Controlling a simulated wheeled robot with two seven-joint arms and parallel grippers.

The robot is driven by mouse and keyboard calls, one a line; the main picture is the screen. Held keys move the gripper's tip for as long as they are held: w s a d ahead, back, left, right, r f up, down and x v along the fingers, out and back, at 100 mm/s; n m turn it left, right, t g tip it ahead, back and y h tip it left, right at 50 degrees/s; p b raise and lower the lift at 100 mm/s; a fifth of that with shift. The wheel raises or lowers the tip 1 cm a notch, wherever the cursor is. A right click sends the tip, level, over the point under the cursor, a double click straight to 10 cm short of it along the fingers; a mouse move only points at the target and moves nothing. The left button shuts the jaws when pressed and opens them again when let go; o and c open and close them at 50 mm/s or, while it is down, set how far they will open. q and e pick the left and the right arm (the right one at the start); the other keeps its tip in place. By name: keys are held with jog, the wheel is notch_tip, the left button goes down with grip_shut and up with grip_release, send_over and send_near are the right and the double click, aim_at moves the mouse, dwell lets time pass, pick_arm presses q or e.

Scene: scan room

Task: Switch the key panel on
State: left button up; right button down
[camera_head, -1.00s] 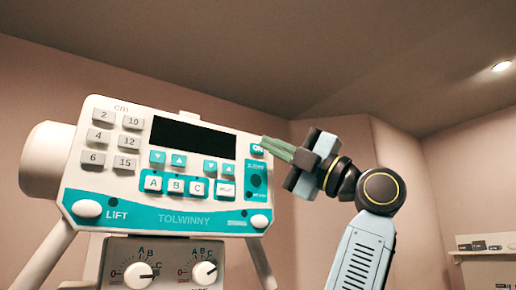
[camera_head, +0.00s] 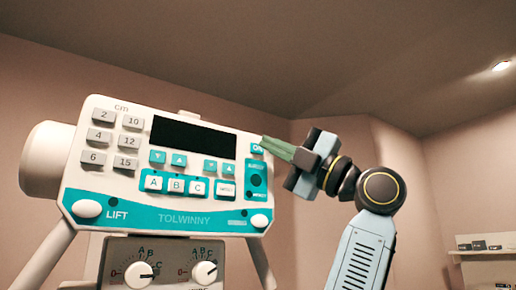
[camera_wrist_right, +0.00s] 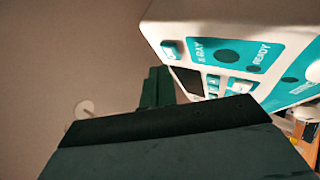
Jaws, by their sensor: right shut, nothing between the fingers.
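The key panel (camera_head: 140,212) is a white and teal console with a dark, blank display (camera_head: 193,137), number keys on the left and lettered keys below the display. Its ON key (camera_head: 257,149) is at the upper right, partly covered by my fingers. My right gripper (camera_head: 265,142) comes in from the right, shut and empty, with its green fingertips at the ON key. I cannot tell whether they touch it. In the right wrist view the panel (camera_wrist_right: 225,15) fills the upper right, with a teal key (camera_wrist_right: 171,50) near its corner and the green fingers (camera_wrist_right: 158,88) beside it. My left gripper is out of view.
A lower grey box with two dials (camera_head: 138,275) is below the panel. A white cylinder (camera_head: 42,160) stands behind the panel's left side. A shelf with small items (camera_head: 485,248) is at the far right. The space above the panel is clear.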

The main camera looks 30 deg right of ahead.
jog(key=shift+w, duration=0.1)
dwell(0.6)
jog(key=shift+w, duration=0.35)
jog(key=shift+w, duration=0.35)
dwell(0.5)
jog(key=shift+s, duration=0.15)
jog(key=shift+s+b, duration=0.4)
jog(key=shift+s, duration=0.25)
jog(key=s+b, duration=0.2)
jog(key=s, duration=0.3)
jog(key=shift+d, duration=0.2)
